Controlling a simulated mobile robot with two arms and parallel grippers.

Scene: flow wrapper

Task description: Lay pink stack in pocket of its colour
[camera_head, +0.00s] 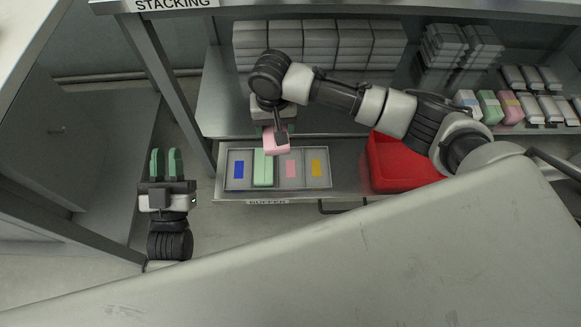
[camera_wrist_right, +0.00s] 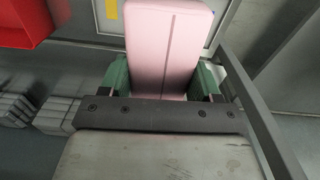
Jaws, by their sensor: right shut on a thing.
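My right gripper (camera_head: 272,128) is shut on the pink stack (camera_head: 277,143) and holds it above the back edge of the buffer tray (camera_head: 326,152). In the right wrist view the pink stack (camera_wrist_right: 165,45) sits between the green fingers of the right gripper (camera_wrist_right: 160,85). The tray has a pocket with a blue mark (camera_head: 239,169), a pocket filled by a green stack (camera_head: 263,168), a bare pocket with a pink mark (camera_head: 291,169), and a bare pocket with a yellow mark (camera_head: 317,168). My left gripper (camera_head: 166,163) is open and empty, left of the tray.
A red bin (camera_head: 395,165) stands right of the tray. Grey blocks (camera_head: 320,42) fill the shelf behind. Blue, green and pink stacks (camera_head: 488,106) and white packs lie at the right. A table leg (camera_head: 165,70) stands between the left gripper and the shelf.

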